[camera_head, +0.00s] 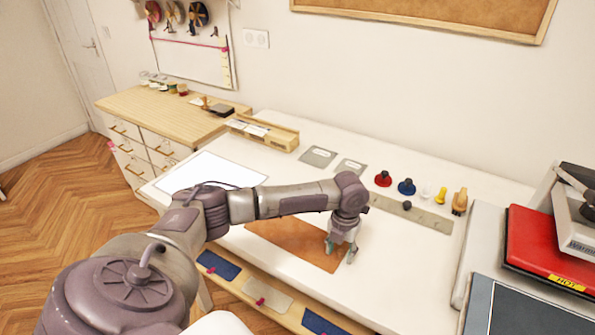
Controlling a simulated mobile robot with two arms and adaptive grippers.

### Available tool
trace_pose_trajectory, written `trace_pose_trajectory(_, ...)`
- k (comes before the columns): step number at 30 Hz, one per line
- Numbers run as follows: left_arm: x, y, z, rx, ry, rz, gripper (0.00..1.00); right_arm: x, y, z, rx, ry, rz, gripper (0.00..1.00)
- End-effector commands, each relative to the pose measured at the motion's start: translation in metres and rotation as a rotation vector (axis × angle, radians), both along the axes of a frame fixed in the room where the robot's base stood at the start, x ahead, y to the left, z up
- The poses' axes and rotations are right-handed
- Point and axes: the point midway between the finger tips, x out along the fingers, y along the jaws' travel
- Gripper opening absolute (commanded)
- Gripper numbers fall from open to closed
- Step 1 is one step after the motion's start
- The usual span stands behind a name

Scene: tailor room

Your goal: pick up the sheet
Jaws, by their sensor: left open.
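A flat brown sheet (290,238) lies on the white table, close to its front edge. My left gripper (340,255) points down over the right part of this sheet. Its two fingers are apart and nothing shows between them. I cannot tell whether the fingertips touch the sheet. My left forearm passes above the sheet and hides part of its back edge. A white sheet (215,171) also lies flat on the table to the left, partly behind my arm. My right gripper is out of view.
A wooden tray (284,141), grey plates (318,156), red (383,178) and blue (406,186) knobs, a metal ruler (410,214) and a brush (460,202) lie toward the back. A red heat press (545,245) stands at right. Coloured swatches (268,294) line the front shelf.

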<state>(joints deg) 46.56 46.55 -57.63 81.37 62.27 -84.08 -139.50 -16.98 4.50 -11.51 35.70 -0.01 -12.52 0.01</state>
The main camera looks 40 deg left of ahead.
Motion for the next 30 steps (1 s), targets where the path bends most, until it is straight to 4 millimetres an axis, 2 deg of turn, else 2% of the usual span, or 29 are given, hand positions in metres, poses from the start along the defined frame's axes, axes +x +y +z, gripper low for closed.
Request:
trace_pose_trajectory(5,0.0,0.0,0.0,0.0,0.0,-0.001,0.48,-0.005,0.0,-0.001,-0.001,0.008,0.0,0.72)
trace_pose_trajectory(12,0.0,0.0,0.0,0.0,0.0,0.0,0.08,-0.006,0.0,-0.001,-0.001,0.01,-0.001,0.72)
trace_pose_trajectory(14,0.0,0.0,0.0,0.0,0.0,0.0,0.0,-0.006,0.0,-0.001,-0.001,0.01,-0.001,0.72)
trace_pose_trajectory(24,0.0,0.0,0.002,0.0,-0.001,0.0,0.0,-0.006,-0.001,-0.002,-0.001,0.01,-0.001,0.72)
trace_pose_trajectory(30,0.001,0.0,0.018,0.001,-0.004,-0.001,0.0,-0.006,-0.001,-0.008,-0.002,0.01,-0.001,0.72)
